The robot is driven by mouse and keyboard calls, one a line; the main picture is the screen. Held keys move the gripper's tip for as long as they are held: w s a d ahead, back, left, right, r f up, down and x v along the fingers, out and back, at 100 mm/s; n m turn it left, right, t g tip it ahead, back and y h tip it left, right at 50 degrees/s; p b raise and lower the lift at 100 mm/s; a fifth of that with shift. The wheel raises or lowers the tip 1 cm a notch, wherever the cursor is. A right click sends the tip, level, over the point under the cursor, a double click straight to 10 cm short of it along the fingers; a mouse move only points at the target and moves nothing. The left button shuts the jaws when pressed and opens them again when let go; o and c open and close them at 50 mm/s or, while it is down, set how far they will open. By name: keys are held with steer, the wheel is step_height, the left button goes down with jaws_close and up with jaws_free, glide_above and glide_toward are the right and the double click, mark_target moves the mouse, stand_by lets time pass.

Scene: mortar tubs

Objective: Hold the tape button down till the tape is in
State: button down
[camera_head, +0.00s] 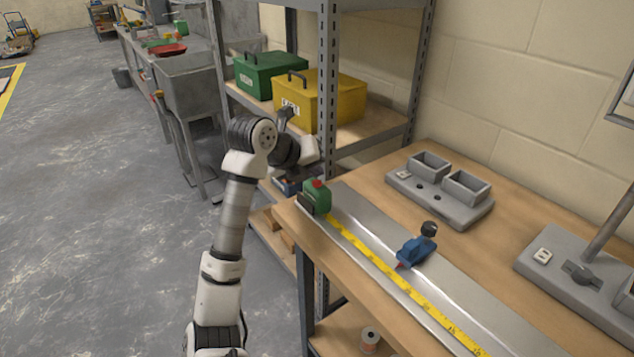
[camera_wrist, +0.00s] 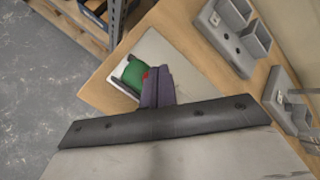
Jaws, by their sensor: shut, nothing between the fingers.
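The green tape measure (camera_head: 318,198) with a red button (camera_head: 317,183) on top stands at the left end of a metal plate on the bench. Its yellow tape (camera_head: 400,284) is out, running along the plate to the lower right. My gripper (camera_wrist: 158,72) is shut and empty in the wrist view. The tape is hidden in the wrist view.
A blue clamp-like piece (camera_head: 416,250) with a dark knob sits on the plate beside the tape. Grey fixtures (camera_head: 440,190) stand behind on the wooden bench. A metal shelf with a yellow box (camera_head: 330,98) and a green box (camera_head: 262,72) rises close behind my wrist.

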mark_target(314, 185)
steer(key=shift+f, duration=0.1)
steer(key=shift+f+b, duration=0.35)
steer(key=shift+f+b, duration=0.3)
steer(key=shift+f, duration=0.1)
stand_by(1.4)
steer(key=shift+r+p, duration=0.5)
steer(key=shift+r, duration=0.3)
steer(key=shift+r+p, duration=1.6)
steer(key=shift+r, duration=1)
steer(key=shift+f, duration=0.1)
